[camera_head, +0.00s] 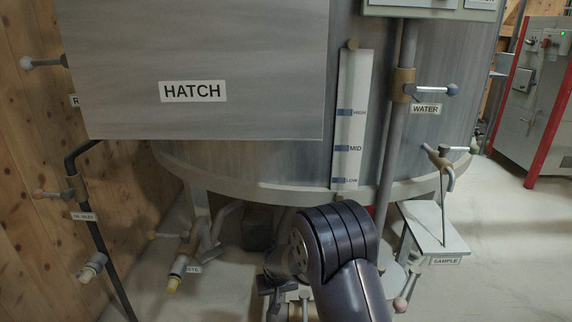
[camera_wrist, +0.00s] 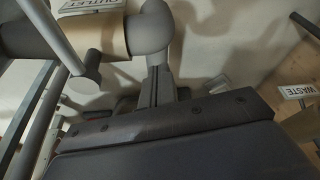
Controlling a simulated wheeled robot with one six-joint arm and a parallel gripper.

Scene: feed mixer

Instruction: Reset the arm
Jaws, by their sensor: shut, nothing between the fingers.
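My arm reaches down and forward in the lower middle of the head view, below the tank's rim. My gripper (camera_wrist: 157,80) shows in the wrist view as narrow dark fingers beyond its broad dark body. The fingers are together with nothing between them. A grey pipe fitting with a brass collar (camera_wrist: 112,38) and a handle is close to the fingertips. I cannot tell whether they touch. In the head view my own arm hides much of the gripper.
The big metal tank carries a hatch (camera_head: 255,65) and a level gauge (camera_head: 350,125). A water valve (camera_head: 432,90) and sample stand (camera_head: 432,230) are at right, an oil inlet pipe (camera_head: 88,232) at left. A waste label (camera_wrist: 297,91) shows in the wrist view.

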